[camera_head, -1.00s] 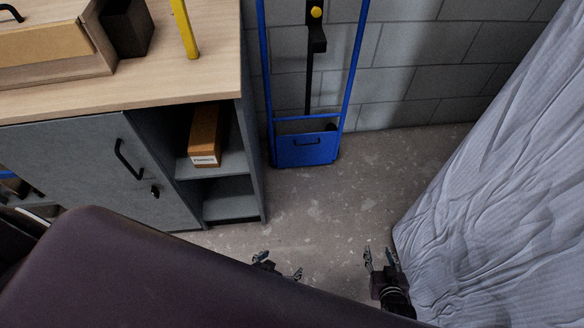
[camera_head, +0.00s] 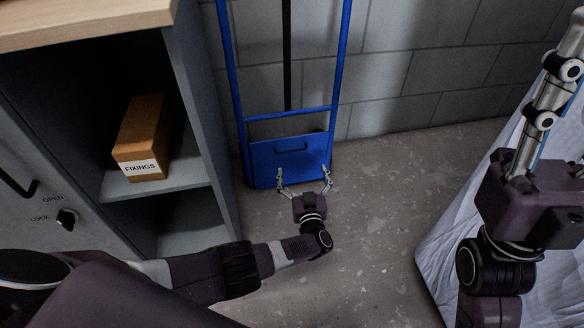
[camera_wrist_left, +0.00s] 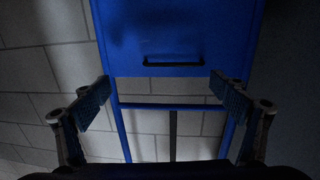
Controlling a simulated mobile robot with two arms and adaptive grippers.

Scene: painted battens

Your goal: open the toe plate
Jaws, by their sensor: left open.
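The toe plate (camera_head: 288,160) is a blue panel at the foot of a blue hand truck (camera_head: 232,80). It stands folded up against the frame, with a black handle (camera_head: 291,150) near its top edge. My left gripper (camera_head: 303,176) is open and empty in front of the plate's lower part, its fingers spread to either side below the handle. The left wrist view shows the plate (camera_wrist_left: 180,30) and handle (camera_wrist_left: 173,64) beyond my open fingers (camera_wrist_left: 160,88). My right gripper (camera_head: 550,95) is at the right, seen side-on; its finger opening is unclear.
A grey cabinet (camera_head: 205,130) with a wooden top stands left of the hand truck, holding a box marked FIXINGS (camera_head: 140,140). A block wall (camera_head: 430,70) is behind. A pale sheet (camera_head: 445,245) hangs at the right. Concrete floor (camera_head: 375,200) is clear between.

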